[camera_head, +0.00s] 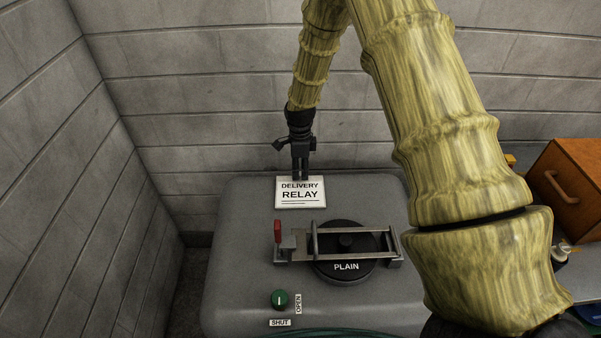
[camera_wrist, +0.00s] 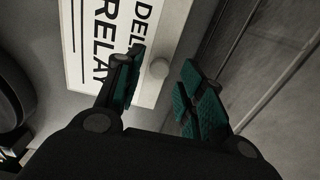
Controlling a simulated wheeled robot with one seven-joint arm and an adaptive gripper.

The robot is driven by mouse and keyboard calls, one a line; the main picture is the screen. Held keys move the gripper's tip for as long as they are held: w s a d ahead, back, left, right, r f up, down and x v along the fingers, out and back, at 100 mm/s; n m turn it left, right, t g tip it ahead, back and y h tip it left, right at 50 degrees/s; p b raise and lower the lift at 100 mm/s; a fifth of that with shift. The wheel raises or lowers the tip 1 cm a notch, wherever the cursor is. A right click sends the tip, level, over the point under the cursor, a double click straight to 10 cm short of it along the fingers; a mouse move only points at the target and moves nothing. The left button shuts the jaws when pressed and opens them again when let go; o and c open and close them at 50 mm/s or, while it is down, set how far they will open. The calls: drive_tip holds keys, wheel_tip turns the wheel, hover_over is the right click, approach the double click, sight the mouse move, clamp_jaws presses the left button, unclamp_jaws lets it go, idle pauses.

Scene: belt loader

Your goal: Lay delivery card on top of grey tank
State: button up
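The white delivery card (camera_head: 300,193), lettered "DELIVERY RELAY", lies face up at the far edge of the grey tank's top (camera_head: 235,245). It looks flat on the tank. My gripper (camera_head: 300,176) points down at the card's far edge. In the wrist view the card (camera_wrist: 88,50) shows large, with a small pale round knob (camera_wrist: 159,68) near its edge. My gripper's fingers (camera_wrist: 162,88) stand apart with the knob showing between them. One finger overlaps the card and the other is beyond its edge. Nothing appears clamped.
A black round lid (camera_head: 346,268) marked "PLAIN" sits under a metal bar frame with a red handle (camera_head: 278,231). A green knob (camera_head: 280,299) with "OPEN" and "SHUT" labels is nearer. Block walls stand behind and left. A brown wooden box (camera_head: 570,185) is at right.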

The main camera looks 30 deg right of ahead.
wheel_tip(320, 180, up, 10)
drive_tip(key=b, duration=0.1)
idle(0.4)
drive_tip(key=shift+r, duration=0.1)
